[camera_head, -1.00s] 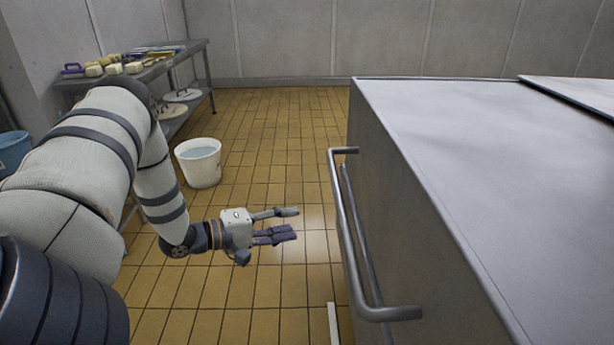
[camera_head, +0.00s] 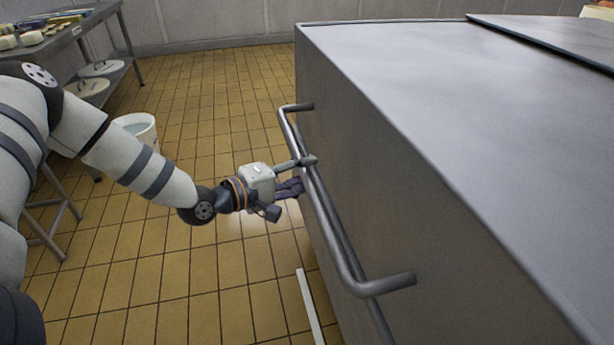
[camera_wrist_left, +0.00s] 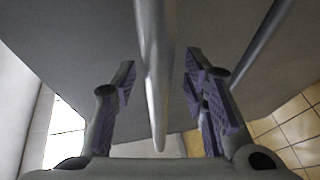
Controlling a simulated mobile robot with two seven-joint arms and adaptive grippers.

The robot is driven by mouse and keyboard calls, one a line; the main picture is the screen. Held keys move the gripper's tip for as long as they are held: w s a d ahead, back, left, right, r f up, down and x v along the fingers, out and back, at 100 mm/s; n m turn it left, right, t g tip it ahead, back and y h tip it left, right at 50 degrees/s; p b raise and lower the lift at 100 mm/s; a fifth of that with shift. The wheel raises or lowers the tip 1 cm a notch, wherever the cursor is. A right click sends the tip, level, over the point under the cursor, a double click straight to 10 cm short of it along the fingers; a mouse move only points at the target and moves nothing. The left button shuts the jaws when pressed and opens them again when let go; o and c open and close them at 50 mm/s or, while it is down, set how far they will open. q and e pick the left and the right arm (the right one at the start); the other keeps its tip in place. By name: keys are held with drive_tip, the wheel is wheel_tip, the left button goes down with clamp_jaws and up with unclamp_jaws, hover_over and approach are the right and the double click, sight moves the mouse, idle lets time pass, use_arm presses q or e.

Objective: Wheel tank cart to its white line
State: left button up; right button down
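The tank cart (camera_head: 440,190) is a large grey steel box that fills the right of the head view, with a tubular handle (camera_head: 328,218) on its left side. My left gripper (camera_head: 300,173) is at the far part of this handle. In the left wrist view the handle bar (camera_wrist_left: 156,75) runs between the purple-padded fingers (camera_wrist_left: 160,90), with gaps on both sides, so the gripper is open around it. The white line (camera_head: 310,306) lies on the floor beside the cart's near left side. My right gripper is not in view.
A steel table (camera_head: 68,40) with cleaning items stands at the back left. A white bucket (camera_head: 138,128) stands on the tiled floor near it, partly behind my left arm. The tiled floor between table and cart is mostly clear.

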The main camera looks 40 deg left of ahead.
use_arm(q)
drive_tip(key=shift+w+d, duration=0.1)
drive_tip(key=shift+w, duration=0.15)
drive_tip(key=shift+c, duration=0.6)
clamp_jaws()
drive_tip(key=shift+s, duration=0.1)
